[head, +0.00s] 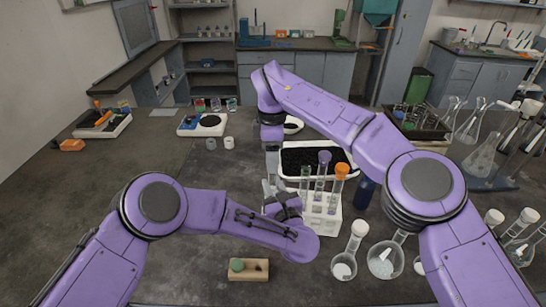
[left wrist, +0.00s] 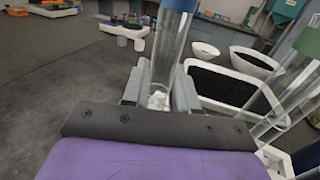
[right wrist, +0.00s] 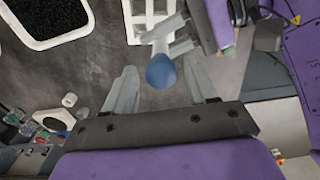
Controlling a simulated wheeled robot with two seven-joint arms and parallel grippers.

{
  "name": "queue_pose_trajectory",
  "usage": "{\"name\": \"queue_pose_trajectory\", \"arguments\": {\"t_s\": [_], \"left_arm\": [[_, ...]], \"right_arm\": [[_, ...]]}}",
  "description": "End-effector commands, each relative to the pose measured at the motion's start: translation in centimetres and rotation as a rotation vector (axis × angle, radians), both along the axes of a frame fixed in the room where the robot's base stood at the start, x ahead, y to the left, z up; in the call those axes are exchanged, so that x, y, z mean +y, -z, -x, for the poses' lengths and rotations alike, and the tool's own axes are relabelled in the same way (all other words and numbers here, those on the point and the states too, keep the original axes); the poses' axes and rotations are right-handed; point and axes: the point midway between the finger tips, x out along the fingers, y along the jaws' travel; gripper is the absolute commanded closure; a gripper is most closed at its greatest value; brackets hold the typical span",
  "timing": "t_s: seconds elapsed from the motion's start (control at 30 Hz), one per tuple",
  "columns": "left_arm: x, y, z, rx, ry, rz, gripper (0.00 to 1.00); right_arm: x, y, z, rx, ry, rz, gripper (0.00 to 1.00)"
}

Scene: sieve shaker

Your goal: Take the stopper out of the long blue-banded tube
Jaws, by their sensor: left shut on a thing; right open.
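My left gripper (left wrist: 160,90) is shut on a clear glass tube (left wrist: 168,52), which stands upright between its fingers with a blue part at its top. White bits show low inside it. In the right wrist view a rounded blue stopper (right wrist: 160,72) sits on the tube's end, and the left gripper's fingers (right wrist: 165,35) are behind it. My right gripper (right wrist: 161,76) is open above the tube, one fingertip on either side of the stopper, with gaps showing. In the head view the arms hide most of the tube, and the right gripper (head: 272,158) points down.
A white rack (head: 320,222) holds tubes with green, purple and orange tops, close right of the left gripper. A black-filled white tray (head: 345,176) lies behind. Flasks (head: 382,262) stand at right. A wooden block (head: 257,270) lies in front.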

Motion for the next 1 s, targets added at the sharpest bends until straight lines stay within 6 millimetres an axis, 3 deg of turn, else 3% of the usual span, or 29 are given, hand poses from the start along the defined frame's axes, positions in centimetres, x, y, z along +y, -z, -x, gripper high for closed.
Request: {"name": "queue_pose_trajectory", "arguments": {"t_s": [0.37,0.53,0.77,0.87,1.0], "left_arm": [[0.02,0.54,0.22,0.011,0.000,-0.003,1.00],[0.03,0.54,0.22,0.011,0.000,-0.003,1.00],[0.03,0.53,0.22,0.010,0.000,-0.003,1.00],[0.03,0.53,0.23,0.010,0.000,-0.003,1.00],[0.02,0.52,0.23,0.010,0.001,-0.003,1.00]], "right_arm": [[0.05,1.02,0.03,-0.001,-0.001,0.000,0.44],[0.04,1.02,0.02,-0.001,-0.001,0.001,0.99],[0.04,1.00,-0.01,-0.002,-0.033,0.001,1.00],[0.08,0.98,0.00,-0.001,-0.188,0.002,1.00],[0.18,0.91,0.05,-0.001,-0.596,0.003,1.00]]}}
